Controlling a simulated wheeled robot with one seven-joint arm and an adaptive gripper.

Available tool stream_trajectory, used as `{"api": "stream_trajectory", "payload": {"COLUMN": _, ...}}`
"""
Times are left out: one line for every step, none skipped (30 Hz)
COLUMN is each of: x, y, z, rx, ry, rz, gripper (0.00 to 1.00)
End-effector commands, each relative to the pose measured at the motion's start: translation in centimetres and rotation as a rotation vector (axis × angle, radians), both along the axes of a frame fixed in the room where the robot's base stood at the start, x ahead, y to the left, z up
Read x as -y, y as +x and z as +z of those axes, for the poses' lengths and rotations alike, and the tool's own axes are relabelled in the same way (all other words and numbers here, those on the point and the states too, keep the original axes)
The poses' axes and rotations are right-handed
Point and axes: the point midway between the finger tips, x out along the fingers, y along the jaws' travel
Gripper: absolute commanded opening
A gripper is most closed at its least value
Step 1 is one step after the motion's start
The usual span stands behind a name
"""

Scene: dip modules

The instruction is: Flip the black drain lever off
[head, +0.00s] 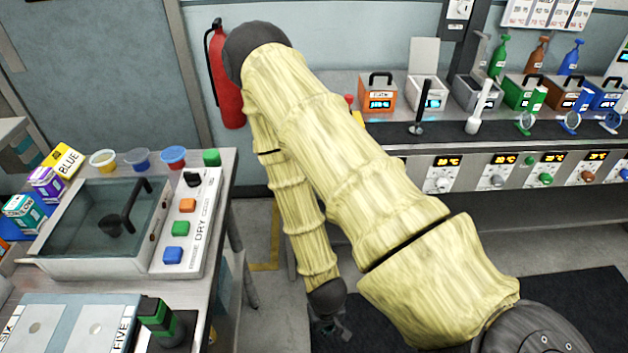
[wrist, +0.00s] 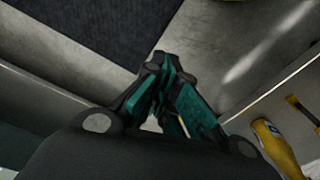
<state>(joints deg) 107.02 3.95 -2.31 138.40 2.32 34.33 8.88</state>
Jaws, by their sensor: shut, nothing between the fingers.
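Two black candidates for the drain lever show in the head view, and I cannot tell which is meant. One is a black upright handle (head: 423,107) on the right bench's dark strip. The other is a small black switch (head: 193,180) at the far end of the white panel marked DRY, on the left table. Neither one's on or off position is clear. My gripper (head: 343,331) hangs low between the left table and the right bench, away from both. In the wrist view, its teal and black fingers (wrist: 158,66) are closed together with nothing between them.
The left table has a basin (head: 55,268) with a black dipper (head: 118,218). The right bench carries several lidded boxes, bottles and a row of dials (head: 497,180). A yellow-handled object (wrist: 274,146) shows in the wrist view.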

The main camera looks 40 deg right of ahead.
Motion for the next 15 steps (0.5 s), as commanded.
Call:
{"api": "stream_trajectory", "payload": {"x": 1.0, "y": 2.1, "z": 0.6, "rx": 0.024, "ry": -0.01, "rz": -0.066, "gripper": 0.0}}
{"api": "stream_trajectory", "payload": {"x": 1.6, "y": 3.0, "z": 1.0, "rx": 0.034, "ry": -0.014, "rz": -0.106, "gripper": 0.0}}
{"api": "stream_trajectory", "payload": {"x": 2.3, "y": 4.3, "z": 1.6, "rx": 0.048, "ry": -0.019, "rz": -0.163, "gripper": 0.0}}
{"api": "stream_trajectory", "payload": {"x": 2.9, "y": 5.3, "z": 2.1, "rx": 0.058, "ry": -0.021, "rz": -0.205, "gripper": 0.0}}
{"api": "stream_trajectory", "payload": {"x": 3.4, "y": 6.2, "z": 2.6, "rx": 0.068, "ry": -0.023, "rz": -0.248, "gripper": 0.0}}
{"api": "stream_trajectory", "payload": {"x": 4.1, "y": 7.4, "z": 3.3, "rx": 0.081, "ry": -0.026, "rz": -0.302, "gripper": 0.0}}
{"api": "stream_trajectory", "payload": {"x": 4.6, "y": 8.3, "z": 3.9, "rx": 0.091, "ry": -0.025, "rz": -0.344, "gripper": 0.0}}
{"api": "stream_trajectory", "payload": {"x": 5.1, "y": 9.2, "z": 4.5, "rx": 0.103, "ry": -0.025, "rz": -0.387, "gripper": 0.0}}
{"api": "stream_trajectory", "payload": {"x": 5.9, "y": 10.3, "z": 5.3, "rx": 0.117, "ry": -0.023, "rz": -0.444, "gripper": 0.0}}
{"api": "stream_trajectory", "payload": {"x": 6.4, "y": 11.1, "z": 5.9, "rx": 0.127, "ry": -0.021, "rz": -0.486, "gripper": 0.0}}
{"api": "stream_trajectory", "payload": {"x": 6.8, "y": 11.9, "z": 6.6, "rx": 0.138, "ry": -0.017, "rz": -0.529, "gripper": 0.0}}
{"api": "stream_trajectory", "payload": {"x": 7.5, "y": 13.0, "z": 7.4, "rx": 0.151, "ry": -0.012, "rz": -0.586, "gripper": 0.0}}
{"api": "stream_trajectory", "payload": {"x": 8.0, "y": 13.8, "z": 8.1, "rx": 0.162, "ry": -0.008, "rz": -0.629, "gripper": 0.0}}
{"api": "stream_trajectory", "payload": {"x": 8.5, "y": 14.5, "z": 8.8, "rx": 0.171, "ry": -0.002, "rz": -0.672, "gripper": 0.0}}
{"api": "stream_trajectory", "payload": {"x": 9.1, "y": 15.5, "z": 9.8, "rx": 0.184, "ry": 0.007, "rz": -0.728, "gripper": 0.0}}
